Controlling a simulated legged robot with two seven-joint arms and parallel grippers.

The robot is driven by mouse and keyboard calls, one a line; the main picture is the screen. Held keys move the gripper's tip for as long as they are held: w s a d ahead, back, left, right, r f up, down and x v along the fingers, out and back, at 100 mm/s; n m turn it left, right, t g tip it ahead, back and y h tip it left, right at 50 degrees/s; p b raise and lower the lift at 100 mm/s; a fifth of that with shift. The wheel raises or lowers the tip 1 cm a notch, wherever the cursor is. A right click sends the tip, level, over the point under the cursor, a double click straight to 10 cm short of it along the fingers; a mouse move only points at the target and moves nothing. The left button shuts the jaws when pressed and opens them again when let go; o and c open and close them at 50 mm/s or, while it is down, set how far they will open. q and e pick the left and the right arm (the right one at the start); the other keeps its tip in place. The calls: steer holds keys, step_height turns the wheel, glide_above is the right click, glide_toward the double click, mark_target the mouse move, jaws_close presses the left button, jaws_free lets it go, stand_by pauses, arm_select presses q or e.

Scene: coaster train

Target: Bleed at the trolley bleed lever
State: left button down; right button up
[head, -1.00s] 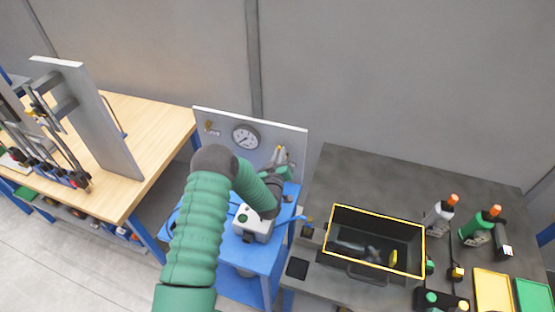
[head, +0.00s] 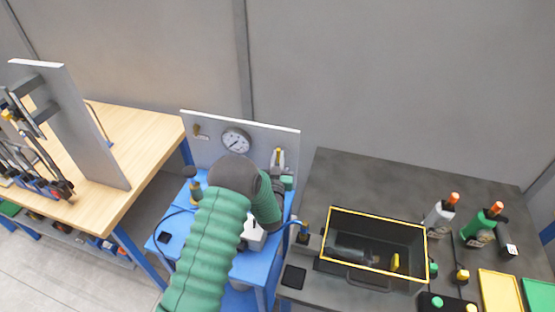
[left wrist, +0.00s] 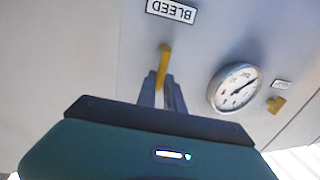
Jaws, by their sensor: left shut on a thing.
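The yellow bleed lever (left wrist: 164,57) sits on the grey panel under a BLEED label (left wrist: 171,10), which appears upside down in the left wrist view. My left gripper (left wrist: 162,80) is shut on the lever, with its grey fingers on either side of it. The blue trolley (head: 250,266) carries the panel. A round gauge (head: 236,141) is left of the gripper; it also shows in the left wrist view (left wrist: 235,87). My right gripper is not in view.
A small brass fitting (head: 196,130) is on the panel's left. A yellow-rimmed black bin (head: 372,275) and several bottles stand on the dark bench (head: 340,170) at right. A wooden bench (head: 145,150) with a tool rack is at left.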

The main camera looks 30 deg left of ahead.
arm_select(q)
steer(key=shift+s+f, duration=0.1)
steer(key=shift+f, duration=0.2)
steer(key=c, duration=1.6)
jaws_free()
steer(key=shift+o, duration=0.7)
steer(key=shift+r, duration=0.15)
steer(key=b+v, duration=0.4)
steer(key=v, duration=1.2)
steer(key=shift+s+d, duration=0.2)
steer(key=shift+s, duration=0.05)
